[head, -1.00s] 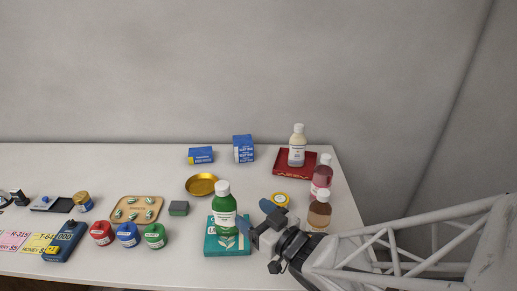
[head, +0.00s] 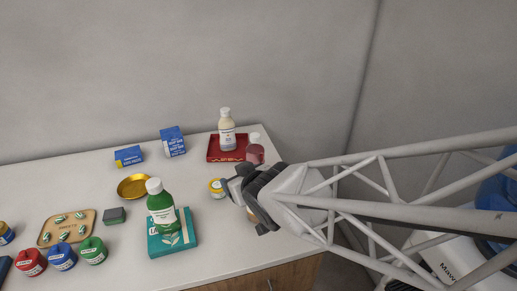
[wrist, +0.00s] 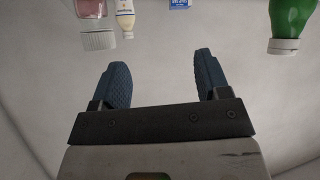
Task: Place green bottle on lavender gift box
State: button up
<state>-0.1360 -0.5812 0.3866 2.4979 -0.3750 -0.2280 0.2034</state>
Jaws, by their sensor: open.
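The green bottle (head: 161,208) with a white cap stands upright on a teal flat box (head: 183,237) near the front of the counter. It also shows inverted at the top right of the wrist view (wrist: 290,18). My gripper (head: 232,186) is to the right of the green bottle, apart from it. In the wrist view my gripper (wrist: 164,72) has its two blue fingers wide apart with nothing between them.
A cream bottle (head: 227,135) stands on a red box (head: 213,150) at the back right. A pink bottle (head: 255,153) is close behind my gripper. A yellow-lidded jar (head: 216,187), gold dish (head: 133,187) and dark green block (head: 115,216) lie nearby. The counter's right edge is below my arm.

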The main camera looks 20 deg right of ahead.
jog(key=s+d+r+m+g+h, duration=0.1)
jog(key=s+d+r+m+g, duration=0.1)
jog(key=s, duration=0.5)
jog(key=s+d+r+m+g+h, duration=0.1)
jog(key=s+d+r+m+g, duration=0.1)
jog(key=s+d+r+g, duration=0.2)
jog(key=s+d+g, duration=0.2)
jog(key=s+g, duration=0.1)
jog(key=shift+s+h, duration=0.3)
